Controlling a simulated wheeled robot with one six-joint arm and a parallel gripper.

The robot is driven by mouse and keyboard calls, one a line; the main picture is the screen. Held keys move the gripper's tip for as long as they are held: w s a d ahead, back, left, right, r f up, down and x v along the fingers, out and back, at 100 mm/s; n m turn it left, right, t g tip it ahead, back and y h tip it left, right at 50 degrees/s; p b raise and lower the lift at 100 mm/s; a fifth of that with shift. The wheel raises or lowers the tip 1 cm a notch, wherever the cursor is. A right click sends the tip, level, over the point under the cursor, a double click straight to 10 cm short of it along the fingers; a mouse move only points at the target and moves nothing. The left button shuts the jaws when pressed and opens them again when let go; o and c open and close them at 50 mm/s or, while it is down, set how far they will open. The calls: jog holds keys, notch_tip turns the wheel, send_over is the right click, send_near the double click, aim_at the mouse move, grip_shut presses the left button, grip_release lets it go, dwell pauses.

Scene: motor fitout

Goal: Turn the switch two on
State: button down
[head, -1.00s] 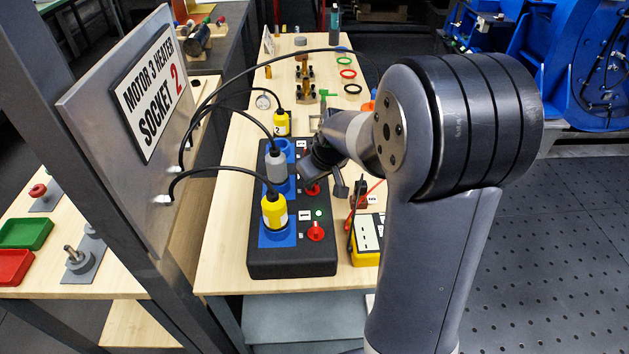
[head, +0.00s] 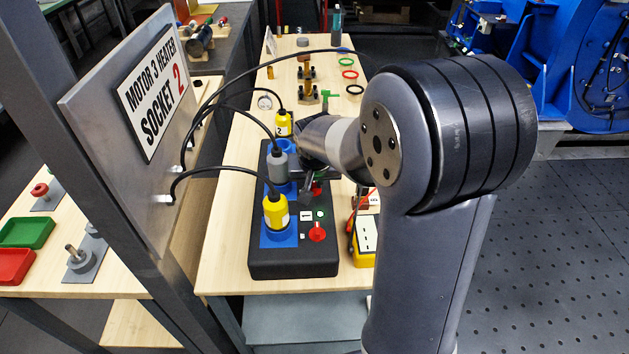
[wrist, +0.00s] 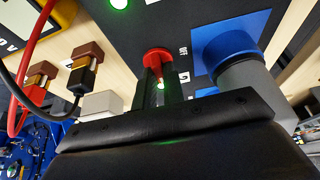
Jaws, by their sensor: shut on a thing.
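The black socket box (head: 290,264) lies on the wooden bench. Its red switch two (head: 317,187) is mostly hidden by my gripper in the head view; in the wrist view the red knob (wrist: 157,54) sits between the fingertips. My gripper (wrist: 158,72) is shut on this knob, which shows beside a blue socket (wrist: 232,46) holding a grey plug (wrist: 250,85). A small green glow shows between the fingers. The knob's turned angle cannot be told.
A yellow plug (head: 276,211) stands in the nearest socket, beside another red switch (head: 317,232). A yellow meter (head: 366,238) with red and black leads is close on the right. Black cables arch from the sign panel (head: 95,120).

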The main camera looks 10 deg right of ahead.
dwell(0.4)
jog(key=c, duration=1.5)
grip_release()
jog(key=v, duration=1)
jog(key=shift+r, duration=0.4)
jog(key=shift+f, duration=0.15)
jog(key=x, duration=1)
jog(key=shift+f, duration=0.25)
